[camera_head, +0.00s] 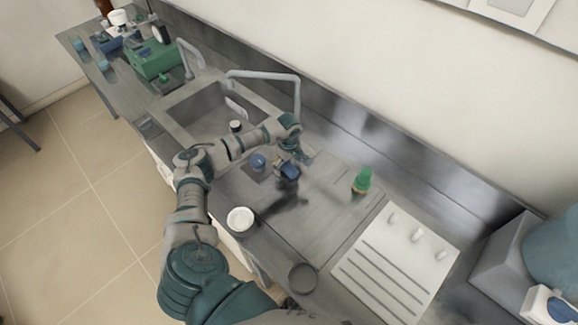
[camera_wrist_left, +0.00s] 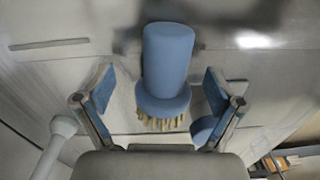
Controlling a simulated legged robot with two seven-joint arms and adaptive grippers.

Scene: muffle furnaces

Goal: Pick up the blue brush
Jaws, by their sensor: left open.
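The blue brush (camera_wrist_left: 167,62) shows in the left wrist view, with its rounded blue handle toward the top and pale bristles toward my palm. My left gripper (camera_wrist_left: 160,92) is open, with one finger on each side of the brush and a visible gap to both. In the head view my left gripper (camera_head: 292,161) points down over the counter, right of the sink. A blue shape at its fingers, probably the brush (camera_head: 289,171), is partly covered there. How far the fingers are above the counter is hard to tell. My right gripper is not in view.
A small round blue object (camera_head: 258,161) lies left of the gripper. A white round dish (camera_head: 240,219) is near the front edge.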

